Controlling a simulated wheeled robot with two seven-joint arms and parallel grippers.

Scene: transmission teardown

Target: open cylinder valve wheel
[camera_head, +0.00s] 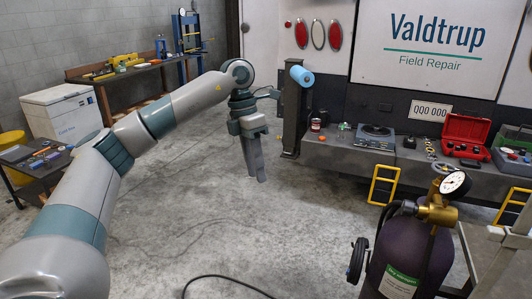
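A dark purple gas cylinder (410,250) with a green and white label stands upright at the lower right. A brass valve (437,213) with a round white gauge (455,184) sits on its top. A black part (390,212) sticks out left of the brass valve; I cannot tell whether it is the valve wheel or a hose. My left gripper (257,179) hangs fingers down over the floor, left of the cylinder and well apart from it. It touches nothing, and its fingers look close together, seen nearly edge-on. My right gripper is not in view.
A black round part (357,260) stands beside the cylinder. A black hose (225,278) lies on the floor. A grey bench (345,155) carries a scale (375,134) and a red case (466,134). Yellow steps (383,185) stand before it. The middle floor is mostly clear.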

